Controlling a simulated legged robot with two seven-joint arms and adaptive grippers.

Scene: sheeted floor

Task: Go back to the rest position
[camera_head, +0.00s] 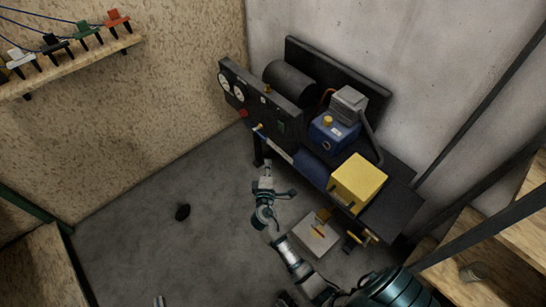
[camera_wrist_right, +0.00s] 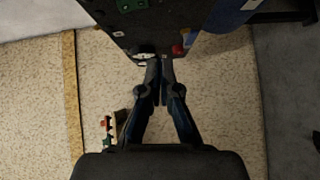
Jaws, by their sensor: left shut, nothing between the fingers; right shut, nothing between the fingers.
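My right arm comes in from the lower right of the head view. Its gripper (camera_head: 267,170) is over the grey floor, in front of the black machine (camera_head: 288,147). In the right wrist view the right gripper (camera_wrist_right: 160,75) is shut, its two dark fingers together with nothing between them. The machine's dark panel, with a gauge and a red knob, lies beyond the fingertips there. Only a small tip of my left gripper (camera_head: 158,301) shows at the bottom edge of the head view. It is shut, and the rest of the left arm is out of view.
A yellow box (camera_head: 357,183) and a blue unit (camera_head: 333,133) sit on the machine's bench. A light grey block (camera_head: 316,238) is on the floor near my right arm. Wooden shelves (camera_head: 500,262) stand at right.

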